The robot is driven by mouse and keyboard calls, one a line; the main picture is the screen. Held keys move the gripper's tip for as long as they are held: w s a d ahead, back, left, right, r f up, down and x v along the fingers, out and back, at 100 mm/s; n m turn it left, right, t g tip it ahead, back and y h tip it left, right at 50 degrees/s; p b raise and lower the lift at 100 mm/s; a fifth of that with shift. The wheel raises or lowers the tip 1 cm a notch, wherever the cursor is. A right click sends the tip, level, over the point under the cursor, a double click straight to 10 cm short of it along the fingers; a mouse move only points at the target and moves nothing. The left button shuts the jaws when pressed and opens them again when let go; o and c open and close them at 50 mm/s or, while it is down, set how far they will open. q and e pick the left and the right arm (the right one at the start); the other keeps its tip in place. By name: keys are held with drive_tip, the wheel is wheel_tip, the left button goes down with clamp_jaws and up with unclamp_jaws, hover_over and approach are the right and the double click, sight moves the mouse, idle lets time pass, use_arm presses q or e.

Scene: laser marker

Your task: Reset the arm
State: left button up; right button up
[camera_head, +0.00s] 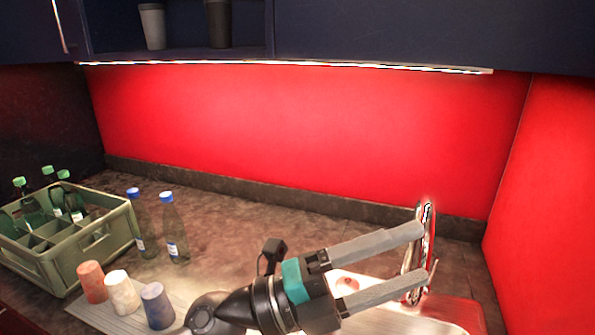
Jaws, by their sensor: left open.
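My left gripper (405,262) is open and empty. Its two long grey fingers point right, in front of the faucet in the picture. My left arm comes in from the bottom, with a teal band near the gripper. My right gripper is not in view.
A green crate (92,252) with bottles stands at the left. Two bottles with blue caps (174,230) stand beside it. Red, white and blue cups (157,305) stand in front. A metal faucet (424,245) rises behind the fingers. Dark cabinets (400,32) hang above.

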use_arm(q)
drive_tip(key=w+a+n+t+y, duration=0.95)
drive_tip(key=a+n+t, duration=0.25)
drive_tip(key=n+t, duration=0.6)
drive_tip(key=s+a+f+n+g+y, duration=0.2)
drive_tip(key=a+f+n+g+y, duration=0.3)
drive_tip(key=f, duration=0.5)
drive_tip(key=s+a+f+n+g+y, duration=0.2)
drive_tip(key=a+f+n+g+y, duration=0.1)
drive_tip(key=a+f+n+y, duration=0.65)
drive_tip(key=s+f+g+h, duration=0.3)
drive_tip(key=s+f+g, duration=0.7)
drive_tip(key=s+f, duration=0.6)
wheel_tip(320, 180, down, 24)
drive_tip(key=s+b, duration=0.3)
drive_tip(key=b, duration=0.3)
drive_tip(key=s+a+f+g+b, duration=0.1)
drive_tip(key=s+f+b, duration=0.2)
drive_tip(key=s+f, duration=0.5)
drive_tip(key=s+a+f+g+b, duration=0.1)
drive_tip(key=s+a+f+b, duration=0.1)
drive_tip(key=s+f, duration=0.5)
wheel_tip(320, 180, down, 6)
drive_tip(key=shift+s+r+b, duration=0.1)
drive_tip(key=shift+s+b, duration=0.25)
drive_tip(key=shift+b, duration=0.05)
